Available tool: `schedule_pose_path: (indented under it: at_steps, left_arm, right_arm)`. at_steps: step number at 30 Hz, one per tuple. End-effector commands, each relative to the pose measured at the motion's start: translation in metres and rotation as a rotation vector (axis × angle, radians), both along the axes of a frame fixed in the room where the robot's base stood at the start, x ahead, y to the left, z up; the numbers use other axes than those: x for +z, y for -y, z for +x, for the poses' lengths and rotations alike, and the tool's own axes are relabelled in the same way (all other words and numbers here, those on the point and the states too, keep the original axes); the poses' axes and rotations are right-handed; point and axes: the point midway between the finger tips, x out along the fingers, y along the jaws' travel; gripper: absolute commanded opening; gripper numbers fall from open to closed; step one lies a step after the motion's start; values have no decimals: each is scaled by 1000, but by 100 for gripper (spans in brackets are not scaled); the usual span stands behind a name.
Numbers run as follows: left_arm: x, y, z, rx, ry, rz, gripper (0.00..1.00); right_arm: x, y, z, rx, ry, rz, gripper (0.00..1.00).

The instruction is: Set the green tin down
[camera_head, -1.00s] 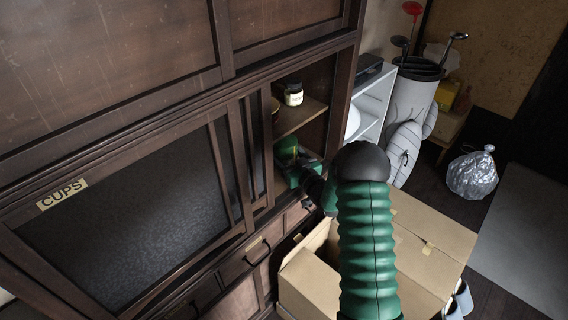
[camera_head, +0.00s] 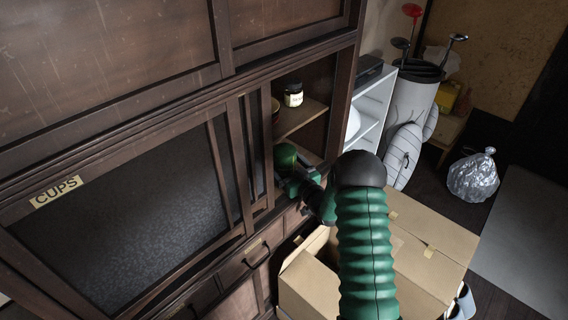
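My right arm reaches from the bottom into the open right-hand section of the dark wooden cabinet. My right gripper (camera_head: 288,172) is in the lower compartment, below the shelf. A rounded green shape (camera_head: 285,154) at its far end looks like the green tin, but it blends with my green and black wrist. The fingers are hidden, so I cannot tell whether they are closed on it or whether it touches the compartment floor. My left gripper is out of view.
A dark jar with a pale label (camera_head: 293,95) stands on the shelf (camera_head: 300,114) above my gripper. The sliding door marked CUPS (camera_head: 130,215) is at left. An open cardboard box (camera_head: 425,255) is below my arm. A white shelf unit (camera_head: 372,108) stands to the right.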

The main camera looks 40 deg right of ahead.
Motion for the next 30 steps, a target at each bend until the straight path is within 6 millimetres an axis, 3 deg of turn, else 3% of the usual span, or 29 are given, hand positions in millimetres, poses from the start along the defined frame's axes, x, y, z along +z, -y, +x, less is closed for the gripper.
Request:
schedule_pose_path:
  at_steps: [12,15,30]
  left_arm:
    - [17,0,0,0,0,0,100]
    - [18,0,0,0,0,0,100]
    - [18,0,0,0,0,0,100]
  right_arm:
    - [1,-16,-92,-3,-4,3,90]
    - [0,-19,-107,-2,-3,1,90]
    - [0,-21,-115,-1,-1,0,90]
